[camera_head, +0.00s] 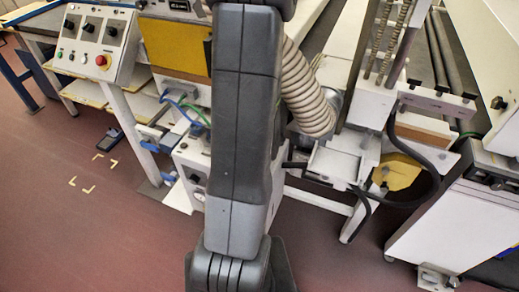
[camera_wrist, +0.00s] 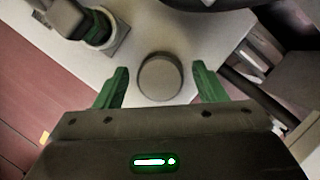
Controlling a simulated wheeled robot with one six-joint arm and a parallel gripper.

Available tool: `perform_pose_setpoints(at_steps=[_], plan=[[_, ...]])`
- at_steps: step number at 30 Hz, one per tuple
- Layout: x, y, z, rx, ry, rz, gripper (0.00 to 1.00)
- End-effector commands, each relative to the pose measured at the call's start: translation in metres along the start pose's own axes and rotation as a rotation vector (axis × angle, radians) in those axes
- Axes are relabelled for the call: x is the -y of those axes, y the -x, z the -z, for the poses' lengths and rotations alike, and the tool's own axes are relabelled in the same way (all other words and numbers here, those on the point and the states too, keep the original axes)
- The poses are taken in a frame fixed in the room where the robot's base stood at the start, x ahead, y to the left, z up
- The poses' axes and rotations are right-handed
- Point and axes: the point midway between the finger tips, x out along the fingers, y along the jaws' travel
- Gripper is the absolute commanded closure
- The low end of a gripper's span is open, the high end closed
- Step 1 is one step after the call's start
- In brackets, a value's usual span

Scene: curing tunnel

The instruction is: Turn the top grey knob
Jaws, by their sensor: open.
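A round grey knob (camera_wrist: 159,77) shows in the middle of the wrist view, on a pale panel (camera_wrist: 160,32). My gripper (camera_wrist: 159,69) is open, with one green finger on each side of the knob. A gap shows between the knob and each finger. Whether the fingertips reach down to the knob's depth cannot be told. In the head view my arm covers the middle of the picture, and my gripper is hidden. A dark knob (camera_head: 195,179) shows on the white box left of my arm there; I cannot tell if it is the same knob.
In the wrist view a dark fitting with a green ring (camera_wrist: 98,30) stands at the upper left, and a dark hose (camera_wrist: 243,88) runs on the right. In the head view a ribbed hose (camera_head: 309,92) hangs beside my arm. A control panel (camera_head: 92,45) stands at the left.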

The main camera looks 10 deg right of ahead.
Motion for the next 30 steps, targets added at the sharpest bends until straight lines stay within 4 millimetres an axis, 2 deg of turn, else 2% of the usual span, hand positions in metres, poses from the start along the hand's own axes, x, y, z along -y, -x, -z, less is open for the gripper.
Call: perform_pose_setpoints(at_steps=[1,6,12,18,30], plan=[[0.001,0.012,-0.002,0.001,-0.002,0.001,0.36],[0.000,0.038,-0.002,0.001,-0.002,0.001,0.36],[0.000,0.058,-0.002,0.001,-0.001,0.000,0.36],[0.000,0.064,0.000,0.000,-0.001,0.000,0.36],[0.000,0.059,0.000,0.000,0.000,-0.001,0.36]])
